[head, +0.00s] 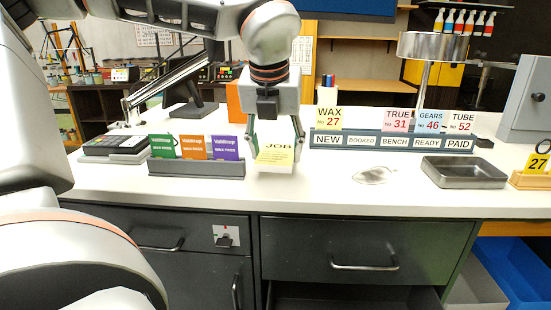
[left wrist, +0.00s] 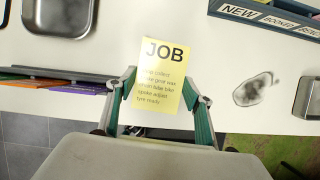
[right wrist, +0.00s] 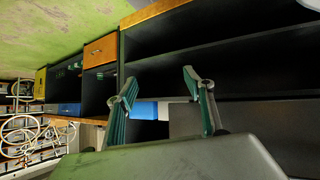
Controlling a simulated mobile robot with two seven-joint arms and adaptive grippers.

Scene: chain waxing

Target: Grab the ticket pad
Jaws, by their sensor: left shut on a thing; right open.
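The ticket pad (head: 274,157) is a yellow sheet headed JOB with lines of small print. My left gripper (head: 275,140) points down at the counter's front edge and is shut on the pad. In the left wrist view the pad (left wrist: 160,75) sits between the two green-lined fingers (left wrist: 160,90), one on each side, with its printed face showing. I cannot tell whether the pad touches the counter. My right gripper (right wrist: 160,88) is open and empty in the right wrist view, in front of dark shelving; it does not show in the head view.
A rack of green, orange and purple cards (head: 190,168) stands left of the pad. A ticket rail (head: 395,140) with labelled slots stands to the right. Drawers (head: 345,247) are below.

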